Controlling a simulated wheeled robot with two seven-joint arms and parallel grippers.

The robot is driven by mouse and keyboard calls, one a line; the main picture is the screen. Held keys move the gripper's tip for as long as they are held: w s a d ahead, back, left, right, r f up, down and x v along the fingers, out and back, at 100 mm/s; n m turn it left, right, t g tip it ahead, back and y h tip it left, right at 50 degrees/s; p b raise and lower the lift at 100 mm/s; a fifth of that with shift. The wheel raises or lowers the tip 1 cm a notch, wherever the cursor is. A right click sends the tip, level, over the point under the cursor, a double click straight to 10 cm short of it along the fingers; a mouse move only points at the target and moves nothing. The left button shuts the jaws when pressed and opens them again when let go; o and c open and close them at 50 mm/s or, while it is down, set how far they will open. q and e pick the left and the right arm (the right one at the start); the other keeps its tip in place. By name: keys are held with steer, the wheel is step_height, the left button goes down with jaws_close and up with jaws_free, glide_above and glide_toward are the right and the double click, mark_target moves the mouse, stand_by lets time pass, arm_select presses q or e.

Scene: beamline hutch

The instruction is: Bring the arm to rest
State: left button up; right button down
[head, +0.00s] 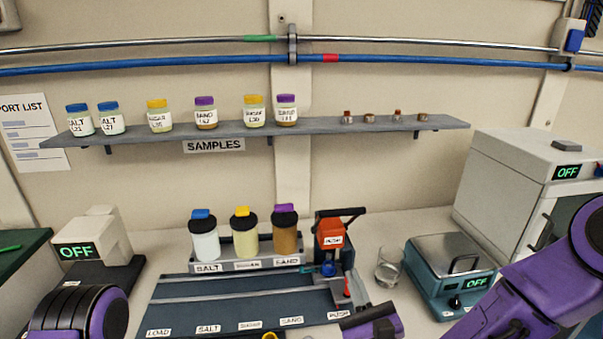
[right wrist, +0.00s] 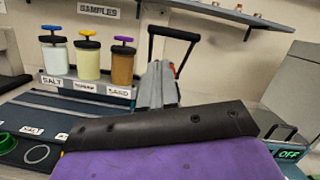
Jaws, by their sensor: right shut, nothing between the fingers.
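My right arm (head: 530,285) comes in purple from the right edge of the head view. My right gripper (head: 368,320) is low in that view, in front of the dark blue board and below the red push unit, partly cut off by the lower edge. It is shut and holds nothing. In the right wrist view its dark bar and purple body fill the lower middle. A black and purple part of my left arm (head: 85,314) shows at the lower left of the head view. The left gripper's fingers are not seen.
The dark blue labelled board (head: 240,305) lies in front of salt, sugar and sand dispensers (head: 244,238). The red push unit (head: 331,234), a glass (head: 388,266) and a teal balance (head: 450,272) stand nearby. A sample shelf (head: 330,129) hangs above. A grey-white oven (head: 510,190) stands right.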

steer(key=s+d+f+n+g+h+b, duration=0.1)
steer(key=s+d+f+n+g, duration=0.15)
steer(key=f+n, duration=0.5)
steer(key=s+d+f+n+g+b, duration=0.15)
steer(key=f+n+g, duration=0.3)
steer(key=f, duration=0.55)
steer(key=s+d+f+n+g+h+b, duration=0.1)
steer(key=s+d+f+n+g, duration=0.15)
steer(key=f+n, duration=0.5)
steer(key=s+d+f+n+g+h+b, duration=0.2)
steer(key=s+d+f+g, duration=0.2)
steer(key=s+f, duration=0.5)
steer(key=s+d+f+n+g+h+b, duration=0.2)
steer(key=s+d+f, duration=0.4)
steer(key=s+f, duration=0.4)
steer(key=shift+s+d+f+g+b, duration=0.2)
steer(key=shift+f+g+b, duration=0.4)
steer(key=shift+g, duration=0.25)
